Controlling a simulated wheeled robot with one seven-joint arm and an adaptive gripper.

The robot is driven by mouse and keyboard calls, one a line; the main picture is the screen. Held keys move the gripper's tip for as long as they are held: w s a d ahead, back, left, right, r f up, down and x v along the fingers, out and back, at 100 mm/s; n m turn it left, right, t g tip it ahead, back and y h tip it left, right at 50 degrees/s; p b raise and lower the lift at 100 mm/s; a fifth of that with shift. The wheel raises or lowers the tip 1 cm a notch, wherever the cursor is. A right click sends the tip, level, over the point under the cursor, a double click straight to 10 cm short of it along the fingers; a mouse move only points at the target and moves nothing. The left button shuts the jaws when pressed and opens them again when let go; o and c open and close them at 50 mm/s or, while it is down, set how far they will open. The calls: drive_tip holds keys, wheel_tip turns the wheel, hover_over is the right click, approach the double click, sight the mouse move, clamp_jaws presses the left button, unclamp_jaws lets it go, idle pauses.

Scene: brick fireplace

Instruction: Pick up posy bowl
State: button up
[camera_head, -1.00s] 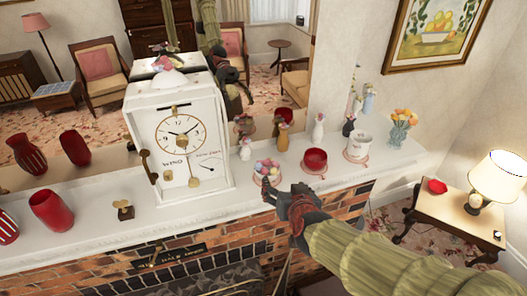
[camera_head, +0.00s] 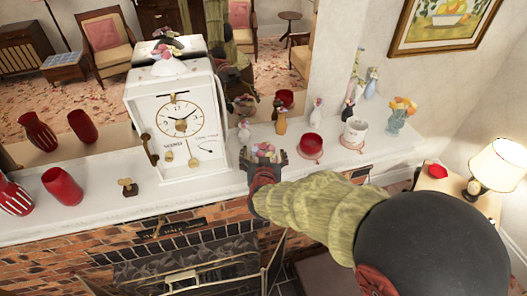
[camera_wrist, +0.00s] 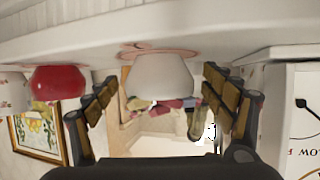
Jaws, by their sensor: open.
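The posy bowl is a white bowl with pink, yellow and blue flowers. In the head view only its flowers (camera_head: 263,150) show on the mantel, right of the clock; my gripper hides the rest. In the wrist view, which is upside down, the white bowl (camera_wrist: 160,75) sits on a pink scalloped mat (camera_wrist: 146,51). My gripper (camera_head: 264,161) is open at the bowl's front. In the wrist view its fingers (camera_wrist: 160,88) stand on either side of the bowl, with a visible gap on each side. I cannot see a finger touching it.
The white clock (camera_head: 180,125) stands close on the left. A mirror backs the mantel (camera_head: 95,206). Red vases (camera_head: 62,186) stand far left.

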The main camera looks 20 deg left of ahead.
drive_tip(key=shift+w+f, duration=0.1)
drive_tip(key=shift+w, duration=0.15)
drive_tip(key=shift+c, duration=0.8)
drive_tip(key=c, duration=1.3)
